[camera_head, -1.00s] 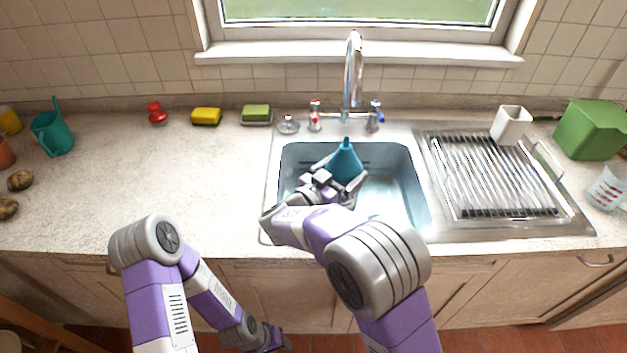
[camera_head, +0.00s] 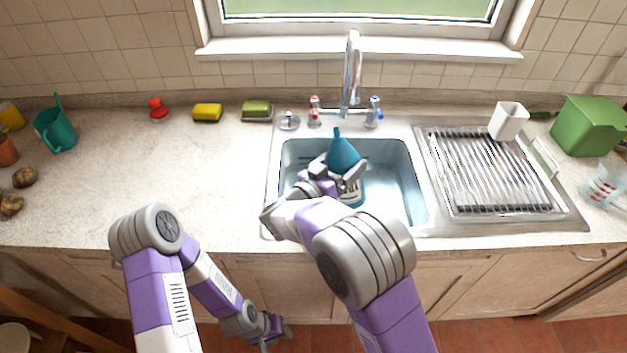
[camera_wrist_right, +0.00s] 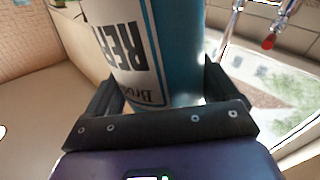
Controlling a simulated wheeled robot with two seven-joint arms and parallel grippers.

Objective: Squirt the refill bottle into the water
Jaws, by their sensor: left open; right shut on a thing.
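The refill bottle (camera_head: 343,155) is teal with a cone-shaped top and a thin tip pointing up. Its white label with dark letters shows below my right gripper (camera_head: 338,180) and close up in the right wrist view (camera_wrist_right: 128,45). My right gripper is shut on the bottle and holds it over the sink basin (camera_head: 402,185). The bottle stands roughly upright, slightly tilted. The basin looks light blue inside; I cannot make out the water's surface clearly. My left gripper (camera_head: 270,335) is open and empty, low in front of the cabinets.
The chrome faucet (camera_head: 351,75) stands behind the basin, close to the bottle's tip. A ribbed drainboard (camera_head: 490,175) with a white cup (camera_head: 508,121) lies at right. The left counter's middle is clear.

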